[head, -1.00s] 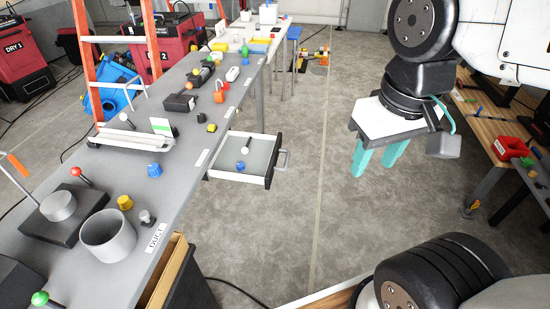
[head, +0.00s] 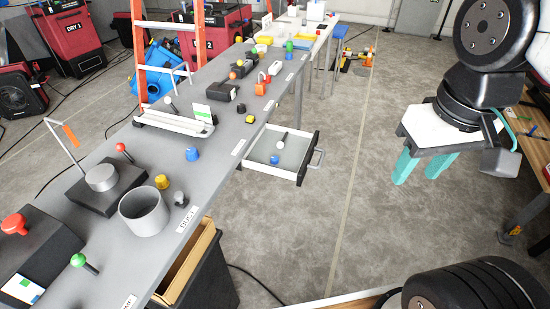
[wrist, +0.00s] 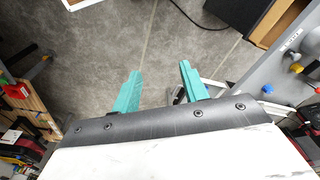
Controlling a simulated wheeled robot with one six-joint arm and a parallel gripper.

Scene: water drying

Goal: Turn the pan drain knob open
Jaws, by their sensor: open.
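A shallow white pan-like tray (head: 172,121) lies on the grey bench, with a grey-tipped lever (head: 170,104) at its far left side. Several small knobs stand on the bench: a blue one (head: 192,154), a yellow one (head: 162,181) and a grey one (head: 180,199). I cannot tell which of these is the pan drain knob. My gripper (head: 421,167) is open and empty, over the floor to the right of the bench and well apart from it. In the wrist view its teal fingers (wrist: 158,90) are spread with only floor between them.
An open drawer (head: 280,155) juts from the bench toward my gripper's side. A grey cylinder (head: 145,212), a red-knobbed lever (head: 123,149) and a green-knobbed lever (head: 80,260) stand on the near bench. An orange ladder (head: 139,50) is behind.

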